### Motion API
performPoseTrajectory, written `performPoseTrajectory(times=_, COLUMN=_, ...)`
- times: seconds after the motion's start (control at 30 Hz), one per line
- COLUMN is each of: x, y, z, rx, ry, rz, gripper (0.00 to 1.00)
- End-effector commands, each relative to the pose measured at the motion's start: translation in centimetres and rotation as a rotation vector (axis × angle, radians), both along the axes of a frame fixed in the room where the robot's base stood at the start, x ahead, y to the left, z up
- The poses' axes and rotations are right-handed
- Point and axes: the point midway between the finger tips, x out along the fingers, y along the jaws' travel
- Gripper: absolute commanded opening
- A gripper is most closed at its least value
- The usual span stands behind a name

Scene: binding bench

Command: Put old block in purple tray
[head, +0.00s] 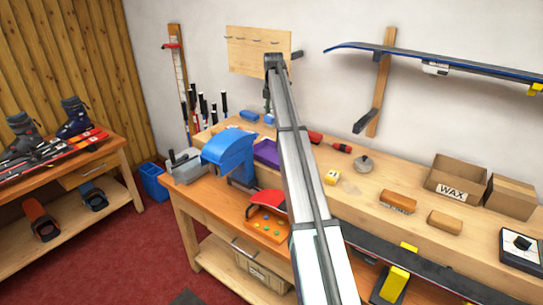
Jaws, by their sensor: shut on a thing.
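The purple tray (266,153) stands on the bench beside the blue-hooded machine, partly covered by my arm. My arm rises through the middle of the head view and bends at the top. No block in view can be surely told as the old block.
The blue-hooded machine (230,151) stands left of the tray. An orange board (266,228) with coloured dots and a red-topped thing (268,200) are at the front. A WAX box (456,180) stands at right. A ski (430,272) runs along the bench's front right.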

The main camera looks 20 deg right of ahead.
Motion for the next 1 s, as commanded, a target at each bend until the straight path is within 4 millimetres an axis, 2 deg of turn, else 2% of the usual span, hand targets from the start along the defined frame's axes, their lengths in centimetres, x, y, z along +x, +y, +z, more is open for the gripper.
performPoseTrajectory(times=0.5, x=-0.2, y=0.1, z=-11.6, rx=0.001, ry=0.003, rz=-0.002, gripper=0.11)
performPoseTrajectory(times=0.6, x=-0.2, y=0.1, z=-13.0, rx=0.001, ry=0.003, rz=-0.002, gripper=0.11)
performPoseTrajectory(times=0.87, x=-0.1, y=0.1, z=-14.6, rx=0.0, ry=0.001, rz=-0.002, gripper=0.11)
performPoseTrajectory(times=1.0, x=-0.1, y=0.1, z=-16.3, rx=0.001, ry=0.003, rz=-0.002, gripper=0.11)
